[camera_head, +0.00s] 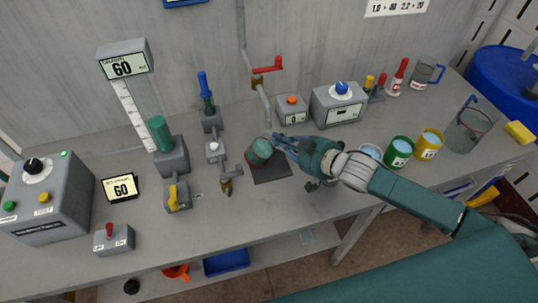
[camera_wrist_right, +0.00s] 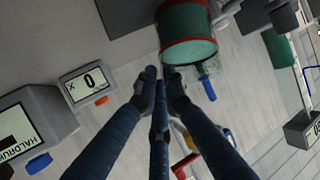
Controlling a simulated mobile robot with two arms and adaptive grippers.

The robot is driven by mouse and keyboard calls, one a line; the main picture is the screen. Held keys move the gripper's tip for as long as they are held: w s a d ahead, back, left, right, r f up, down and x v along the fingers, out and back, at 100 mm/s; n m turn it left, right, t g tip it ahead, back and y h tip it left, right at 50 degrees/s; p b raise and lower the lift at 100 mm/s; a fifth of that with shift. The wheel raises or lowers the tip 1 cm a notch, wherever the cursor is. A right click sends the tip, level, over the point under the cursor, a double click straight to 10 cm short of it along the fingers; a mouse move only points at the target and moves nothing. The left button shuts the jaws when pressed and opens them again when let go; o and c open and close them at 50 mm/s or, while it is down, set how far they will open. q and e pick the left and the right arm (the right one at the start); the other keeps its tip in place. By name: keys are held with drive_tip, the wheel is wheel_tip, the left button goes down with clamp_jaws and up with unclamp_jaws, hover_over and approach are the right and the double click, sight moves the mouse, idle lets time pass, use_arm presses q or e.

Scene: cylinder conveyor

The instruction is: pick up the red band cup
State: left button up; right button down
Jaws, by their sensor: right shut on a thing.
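The red band cup (camera_head: 258,152) is dark green with red at its edge and looks tilted, at the black mat (camera_head: 272,174) near the middle of the bench. In the right wrist view the cup (camera_wrist_right: 187,35) shows a green body between red bands, at the fingertips. My right gripper (camera_head: 284,142) reaches in from the right and is shut on the cup's edge; its fingers (camera_wrist_right: 163,78) are close together. Whether the cup's base touches the mat is hard to tell. My left gripper is in neither view.
A pipe with a red-handled tap (camera_head: 266,68) stands behind the cup. A valve (camera_head: 227,185) is close on its left. Green (camera_head: 399,152) and yellow (camera_head: 428,143) cups and a clear jug (camera_head: 468,131) stand at right. The bench front has free room.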

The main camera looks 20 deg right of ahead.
drive_tip(key=shift+r, duration=0.75)
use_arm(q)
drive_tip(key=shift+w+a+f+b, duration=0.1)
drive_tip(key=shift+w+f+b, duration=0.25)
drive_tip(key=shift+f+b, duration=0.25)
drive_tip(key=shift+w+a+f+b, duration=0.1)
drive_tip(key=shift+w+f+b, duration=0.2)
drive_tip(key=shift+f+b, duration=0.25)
use_arm(e)
drive_tip(key=s+d+r, duration=0.1)
drive_tip(key=s+d, duration=0.3)
drive_tip(key=s, duration=0.4)
drive_tip(key=s+d+r, duration=0.1)
drive_tip(key=s+d, duration=0.3)
drive_tip(key=s, duration=0.4)
drive_tip(key=shift+d+r, duration=0.25)
drive_tip(key=shift+d, duration=0.05)
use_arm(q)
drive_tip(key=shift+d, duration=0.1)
